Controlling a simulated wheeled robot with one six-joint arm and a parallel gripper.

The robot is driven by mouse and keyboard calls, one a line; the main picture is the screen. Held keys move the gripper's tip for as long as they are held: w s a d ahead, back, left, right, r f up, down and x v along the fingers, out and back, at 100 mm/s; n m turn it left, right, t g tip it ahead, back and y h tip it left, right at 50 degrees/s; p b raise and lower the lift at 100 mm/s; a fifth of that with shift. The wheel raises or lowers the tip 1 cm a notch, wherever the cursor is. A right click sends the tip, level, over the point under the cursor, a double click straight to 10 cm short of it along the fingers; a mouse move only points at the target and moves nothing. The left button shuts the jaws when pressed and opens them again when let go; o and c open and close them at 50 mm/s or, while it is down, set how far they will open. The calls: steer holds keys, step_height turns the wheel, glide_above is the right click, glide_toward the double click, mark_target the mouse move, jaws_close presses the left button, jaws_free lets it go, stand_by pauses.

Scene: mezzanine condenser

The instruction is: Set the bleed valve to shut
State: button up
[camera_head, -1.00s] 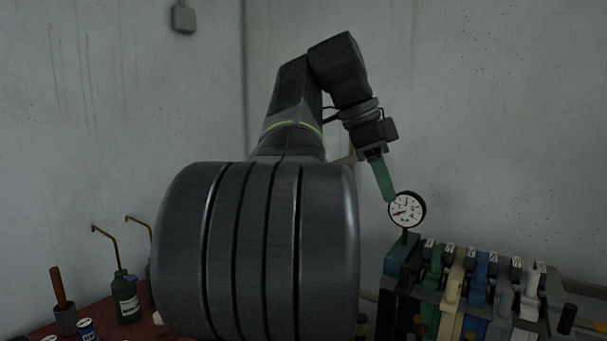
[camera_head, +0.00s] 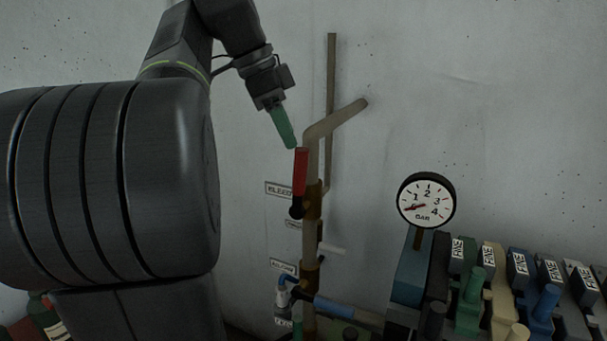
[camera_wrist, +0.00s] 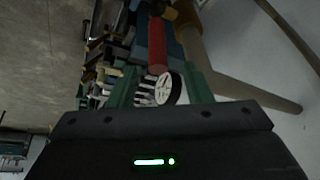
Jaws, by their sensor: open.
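The bleed valve's red lever (camera_head: 300,172) stands upright, nearly in line with the brown vertical pipe (camera_head: 311,222) on the wall, beside a label reading BLEED (camera_head: 279,190). My gripper (camera_head: 290,146) points down with green fingers just above and left of the lever's top end. In the head view the fingers overlap each other. The wrist view shows the two green fingers (camera_wrist: 160,84) spread apart and empty. The red lever (camera_wrist: 155,45) appears between and beyond them, and no contact shows.
A pressure gauge (camera_head: 426,201) stands right of the pipe. Several coloured valve blocks (camera_head: 488,262) fill the lower right. An angled pipe branch (camera_head: 340,116) rises beside my gripper.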

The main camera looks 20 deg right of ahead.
mark_target(305, 169)
steer(key=x, duration=0.9)
steer(key=shift+s, duration=0.15)
steer(key=shift+a+r, duration=0.1)
jaws_close()
